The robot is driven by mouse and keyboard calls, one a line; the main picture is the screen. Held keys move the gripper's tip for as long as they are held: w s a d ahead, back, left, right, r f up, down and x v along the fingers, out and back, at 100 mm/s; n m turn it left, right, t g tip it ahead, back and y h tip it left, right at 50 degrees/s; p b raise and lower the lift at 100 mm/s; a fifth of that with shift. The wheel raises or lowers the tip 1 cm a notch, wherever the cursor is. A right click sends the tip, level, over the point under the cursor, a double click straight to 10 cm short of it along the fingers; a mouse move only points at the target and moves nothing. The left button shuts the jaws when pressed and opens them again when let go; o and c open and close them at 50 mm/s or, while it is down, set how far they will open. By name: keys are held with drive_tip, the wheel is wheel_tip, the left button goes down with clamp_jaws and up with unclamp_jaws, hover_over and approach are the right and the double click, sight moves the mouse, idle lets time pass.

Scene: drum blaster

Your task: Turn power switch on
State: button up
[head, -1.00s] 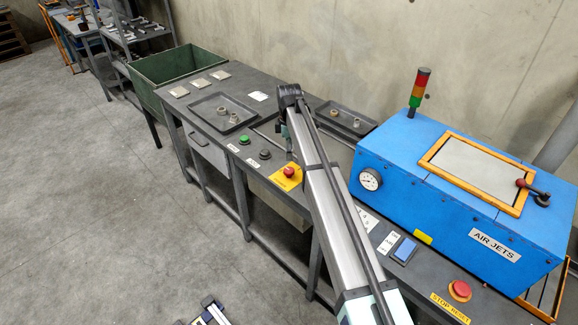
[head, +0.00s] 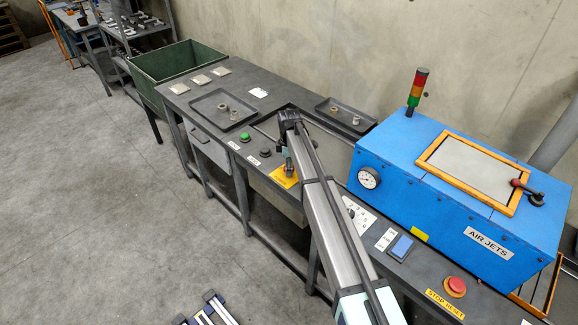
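No control in the head view can be read clearly as the power switch. A yellow plate (head: 283,178) sits on the bench front; its red control is now mostly hidden behind my gripper (head: 287,166). A white plate with dial-like marks (head: 359,213) lies just right of my arm. Part of it is covered by the arm.
A green button (head: 245,137) and a black button (head: 265,152) are left of my gripper. The blue AIR JETS cabinet (head: 450,190), a small screen (head: 402,246) and a red stop button (head: 455,287) stand right. A grey tray (head: 205,105) lies behind left.

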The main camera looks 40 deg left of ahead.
drive_tip(key=c, duration=0.9)
drive_tip(key=shift+o, duration=0.2)
drive_tip(key=shift+m, duration=0.3)
drive_tip(key=shift+f+m+b, duration=0.15)
drive_tip(key=shift+m+b, duration=0.95)
drive_tip(key=shift+m, duration=0.1)
drive_tip(key=m+b, duration=0.2)
drive_tip(key=m, duration=0.3)
drive_tip(key=m+b, duration=0.1)
drive_tip(key=m, duration=0.4)
drive_tip(key=shift+s+b, duration=0.1)
drive_tip(key=shift+b, duration=0.3)
drive_tip(key=m+b, duration=0.1)
drive_tip(key=m, duration=0.3)
drive_tip(key=shift+m, duration=0.4)
drive_tip(key=shift+d, duration=0.1)
